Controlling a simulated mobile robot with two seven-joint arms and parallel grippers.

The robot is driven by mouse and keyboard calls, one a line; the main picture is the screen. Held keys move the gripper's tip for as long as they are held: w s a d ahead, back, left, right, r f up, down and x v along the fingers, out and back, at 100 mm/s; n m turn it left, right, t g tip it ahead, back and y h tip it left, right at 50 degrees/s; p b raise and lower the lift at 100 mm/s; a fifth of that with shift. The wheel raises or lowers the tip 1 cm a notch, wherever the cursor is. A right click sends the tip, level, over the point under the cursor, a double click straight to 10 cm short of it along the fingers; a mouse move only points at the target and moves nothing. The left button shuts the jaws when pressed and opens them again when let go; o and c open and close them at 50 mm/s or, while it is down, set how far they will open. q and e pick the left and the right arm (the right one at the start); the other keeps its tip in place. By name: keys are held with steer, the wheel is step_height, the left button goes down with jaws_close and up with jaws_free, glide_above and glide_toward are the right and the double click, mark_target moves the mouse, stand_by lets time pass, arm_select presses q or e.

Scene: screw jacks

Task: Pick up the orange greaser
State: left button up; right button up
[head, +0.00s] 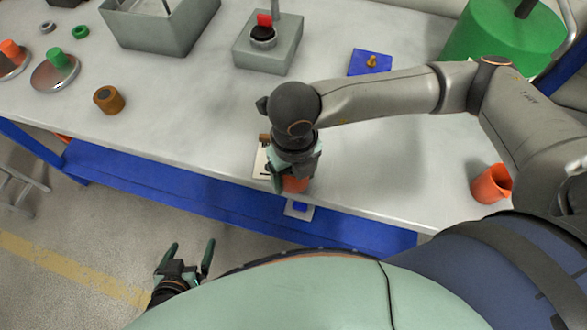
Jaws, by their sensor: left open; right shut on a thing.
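My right gripper (293,178) points down at the front edge of the table, shut on an orange thing. That thing, which I take to be the orange greaser (297,185), shows only as a small patch between the fingers; the hand hides the rest. I cannot tell whether it still touches the table. My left gripper (185,262) is open and empty, low over the floor in front of the table.
A pale card (260,163) lies beside the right gripper. An orange cup (487,186) stands at the right. A brown cylinder (108,100), a grey box (250,55) with a red-topped part and a blue plate (357,66) stand on the white table (190,130).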

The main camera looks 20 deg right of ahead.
jaws_close()
steer(key=shift+r, duration=0.1)
